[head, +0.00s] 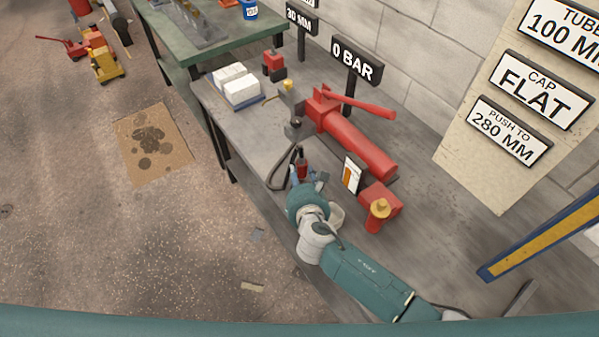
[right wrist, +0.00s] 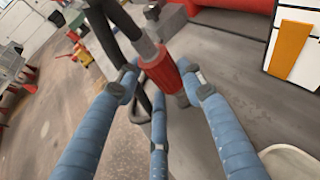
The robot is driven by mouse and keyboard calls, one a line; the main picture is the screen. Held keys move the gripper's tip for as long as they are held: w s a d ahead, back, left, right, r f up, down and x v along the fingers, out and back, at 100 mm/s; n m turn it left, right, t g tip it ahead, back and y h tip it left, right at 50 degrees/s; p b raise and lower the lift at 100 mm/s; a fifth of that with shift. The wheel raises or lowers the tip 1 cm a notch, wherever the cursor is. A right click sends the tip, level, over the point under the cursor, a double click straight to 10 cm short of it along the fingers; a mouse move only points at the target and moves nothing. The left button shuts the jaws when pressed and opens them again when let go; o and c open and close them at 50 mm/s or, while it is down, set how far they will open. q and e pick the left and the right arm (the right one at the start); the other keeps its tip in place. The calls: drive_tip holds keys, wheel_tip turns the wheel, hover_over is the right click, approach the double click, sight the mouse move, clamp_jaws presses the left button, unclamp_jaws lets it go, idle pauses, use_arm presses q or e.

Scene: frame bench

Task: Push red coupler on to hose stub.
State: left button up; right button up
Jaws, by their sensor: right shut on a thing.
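The red coupler (right wrist: 165,72) is in the right wrist view, between the blue fingers of my right gripper (right wrist: 163,78). In the head view the coupler (head: 302,167) is small, just beyond my right gripper (head: 306,181). The gripper is shut on it. A grey metal end (right wrist: 147,47), which looks like the hose stub, meets the coupler's upper end in line with it. A black hose (right wrist: 125,20) runs on up from there. I cannot tell how far the coupler sits over the stub. My left gripper is not in view.
A red hand pump (head: 355,143) lies on the grey bench (head: 235,118) beyond the gripper. White boxes (head: 240,88) sit at the bench's far end. The sign reads 0 BAR (head: 354,61).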

drive_tip(key=shift+f+b, duration=0.9)
drive_tip(key=shift+f, duration=0.35)
drive_tip(key=shift+r+p, duration=1.2)
drive_tip(key=shift+p, duration=0.2)
drive_tip(key=shift+p, duration=0.55)
idle(0.8)
drive_tip(key=shift+f+b, duration=0.95)
drive_tip(key=shift+f, duration=0.3)
drive_tip(key=o, duration=1.4)
drive_tip(key=shift+c, duration=0.2)
drive_tip(key=shift+s, duration=0.1)
drive_tip(key=shift+f, duration=0.1)
